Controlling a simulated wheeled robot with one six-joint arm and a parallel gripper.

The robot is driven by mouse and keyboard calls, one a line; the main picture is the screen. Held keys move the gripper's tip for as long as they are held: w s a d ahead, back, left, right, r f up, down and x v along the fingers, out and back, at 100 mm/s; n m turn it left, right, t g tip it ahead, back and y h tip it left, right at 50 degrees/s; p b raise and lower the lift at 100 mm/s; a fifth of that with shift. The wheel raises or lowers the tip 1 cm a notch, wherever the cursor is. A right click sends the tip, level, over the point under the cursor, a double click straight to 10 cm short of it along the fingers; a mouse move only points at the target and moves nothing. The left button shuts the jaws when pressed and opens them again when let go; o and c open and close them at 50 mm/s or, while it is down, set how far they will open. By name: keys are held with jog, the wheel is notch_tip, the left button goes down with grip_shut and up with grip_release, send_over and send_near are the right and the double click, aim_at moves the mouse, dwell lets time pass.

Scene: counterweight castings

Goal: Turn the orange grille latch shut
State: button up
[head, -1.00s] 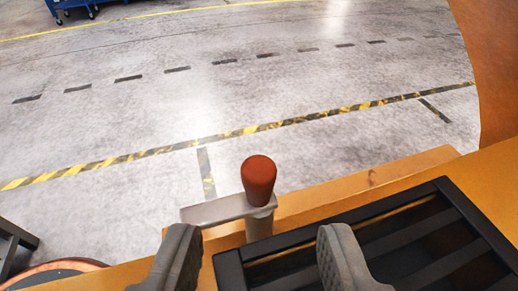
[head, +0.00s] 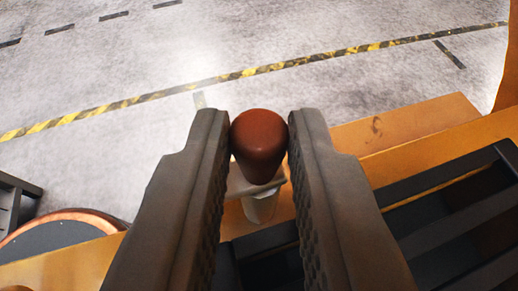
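The latch knob (head: 260,146) is a rounded orange-brown grip on a pale grey metal post and arm (head: 262,205), in the middle of the head view. My gripper (head: 260,125) has one dark ridged finger on each side of the knob. The fingertips meet or nearly meet the knob's sides; I cannot tell whether they press on it. The dark grille (head: 445,215) lies to the right, with black bars in a black frame. The fingers hide part of the grille and most of the latch arm.
An orange-yellow ledge (head: 410,125) runs beside the grille. A round dark disc with a copper-coloured rim (head: 60,245) is at lower left. Beyond is open grey concrete floor (head: 200,55) with a yellow-black striped line.

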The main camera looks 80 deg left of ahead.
grip_shut()
jog(key=shift+w+n+g, duration=0.15)
jog(key=shift+n+g, duration=0.55)
jog(key=shift+g, duration=0.1)
jog(key=o, duration=0.7)
grip_release()
jog(key=shift+d, duration=0.15)
jog(key=v, duration=1.7)
jog(key=shift+d, duration=0.15)
